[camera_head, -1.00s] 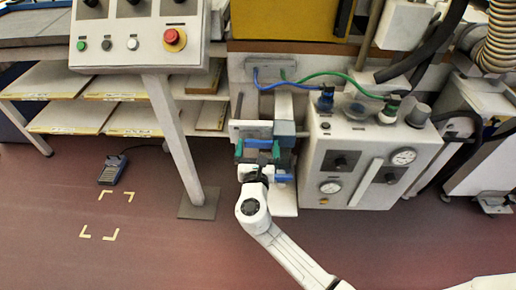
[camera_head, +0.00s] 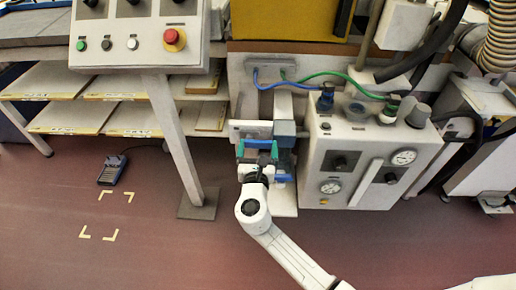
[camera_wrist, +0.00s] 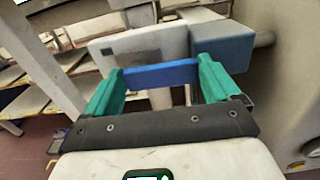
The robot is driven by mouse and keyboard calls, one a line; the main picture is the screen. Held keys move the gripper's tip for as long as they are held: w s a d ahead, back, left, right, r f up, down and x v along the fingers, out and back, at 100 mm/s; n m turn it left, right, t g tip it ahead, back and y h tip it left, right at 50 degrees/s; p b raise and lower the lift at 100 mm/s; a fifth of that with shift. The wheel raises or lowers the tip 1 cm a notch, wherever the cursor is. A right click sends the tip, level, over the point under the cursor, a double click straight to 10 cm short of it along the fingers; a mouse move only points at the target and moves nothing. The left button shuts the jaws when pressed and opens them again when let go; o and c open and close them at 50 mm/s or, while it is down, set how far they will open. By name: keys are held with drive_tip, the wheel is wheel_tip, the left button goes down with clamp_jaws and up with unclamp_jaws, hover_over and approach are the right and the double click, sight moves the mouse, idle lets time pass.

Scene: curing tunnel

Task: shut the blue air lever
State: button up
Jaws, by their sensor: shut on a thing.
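The blue air lever (camera_wrist: 160,75) is a flat bar that spans the gap between my two green fingers in the wrist view. In the head view the lever (camera_head: 258,144) shows as a short blue strip between the fingertips. My gripper (camera_head: 258,150) is shut on it, one finger at each end; the wrist view shows the gripper (camera_wrist: 160,78) from behind. A pale block (camera_wrist: 140,45) and a blue-grey block (camera_wrist: 222,45) stand just beyond the lever. The lever's pivot is hidden.
A white gauge cabinet (camera_head: 345,135) stands close on the right. A control panel (camera_head: 138,45) with a red button is at upper left, on a slanted post (camera_head: 175,140). Shelves (camera_head: 70,118) stand behind.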

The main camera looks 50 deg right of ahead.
drive_tip(key=shift+f, duration=0.15)
drive_tip(key=m+b, duration=0.1)
drive_tip(key=b, duration=0.1)
drive_tip(key=f+m+b, duration=0.1)
drive_tip(key=m, duration=0.1)
drive_tip(key=shift+f+m+b, duration=0.1)
drive_tip(key=shift+m+b, duration=0.2)
drive_tip(key=shift+b, duration=0.1)
drive_tip(key=shift+w+a+f+m+b, duration=0.25)
drive_tip(key=shift+f+m+b, duration=0.1)
drive_tip(key=shift+m+b, duration=1.9)
drive_tip(key=shift+w+a+f+m+b, duration=0.15)
drive_tip(key=shift+w+f+m+b, duration=0.2)
drive_tip(key=shift+m+b, duration=1.9)
drive_tip(key=shift+w+a+f+m+b, duration=0.2)
drive_tip(key=shift+f+m+b, duration=0.2)
drive_tip(key=shift+m+b, duration=1.85)
drive_tip(key=shift+m, duration=0.45)
drive_tip(key=o, duration=1.2)
drive_tip(key=shift+o, duration=0.2)
drive_tip(key=shift+r, duration=0.1)
drive_tip(key=shift+a, duration=0.15)
